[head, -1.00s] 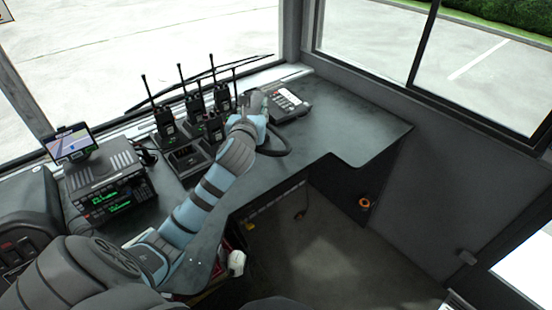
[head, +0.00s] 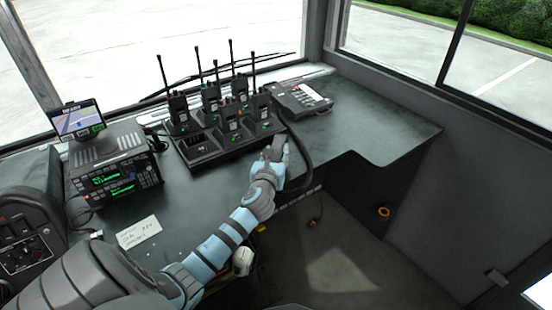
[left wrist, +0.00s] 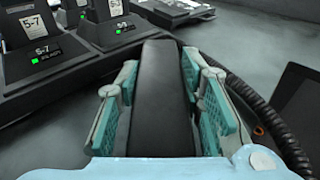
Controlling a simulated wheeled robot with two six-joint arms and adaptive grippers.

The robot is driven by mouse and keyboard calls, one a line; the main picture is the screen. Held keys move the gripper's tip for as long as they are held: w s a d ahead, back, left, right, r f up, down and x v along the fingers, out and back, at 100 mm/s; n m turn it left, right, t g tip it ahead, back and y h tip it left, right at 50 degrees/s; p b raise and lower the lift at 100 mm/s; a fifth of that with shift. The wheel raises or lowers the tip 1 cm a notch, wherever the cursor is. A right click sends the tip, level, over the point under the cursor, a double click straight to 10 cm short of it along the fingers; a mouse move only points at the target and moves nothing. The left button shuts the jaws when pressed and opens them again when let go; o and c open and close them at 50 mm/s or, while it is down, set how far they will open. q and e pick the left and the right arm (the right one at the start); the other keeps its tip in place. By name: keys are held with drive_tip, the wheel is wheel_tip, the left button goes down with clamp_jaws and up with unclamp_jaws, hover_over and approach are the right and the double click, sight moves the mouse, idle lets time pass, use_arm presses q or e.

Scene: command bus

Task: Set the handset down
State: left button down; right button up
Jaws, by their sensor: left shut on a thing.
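The handset (left wrist: 162,95) is a long black bar in the left wrist view, lying between the teal finger pads. My left gripper (left wrist: 163,110) is shut on it. In the head view, my left gripper (head: 278,150) is over the near part of the desk, in front of the radio charger and short of the desk phone base (head: 299,98). The handset is mostly hidden by the gripper there. A dark coiled cord (left wrist: 262,115) runs along the right of the gripper. Whether the handset touches the desk I cannot tell. My right gripper is not in view.
A charger (head: 203,152) with several upright radios stands left of the phone base. A radio unit (head: 112,170) with a small screen (head: 77,118) is further left. A note (head: 139,232) lies on the desk. The desk right of the phone (head: 385,130) is clear.

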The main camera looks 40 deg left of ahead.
use_arm(q)
drive_tip(key=shift+r, duration=0.1)
drive_tip(key=c, duration=1.1)
unclamp_jaws()
drive_tip(key=shift+s+d+r, duration=0.1)
drive_tip(key=p+v, duration=0.3)
drive_tip(key=v, duration=0.7)
drive_tip(key=shift+s+d, duration=0.15)
drive_tip(key=shift+s, duration=0.2)
drive_tip(key=shift+s+d, duration=0.25)
drive_tip(key=shift+s, duration=0.2)
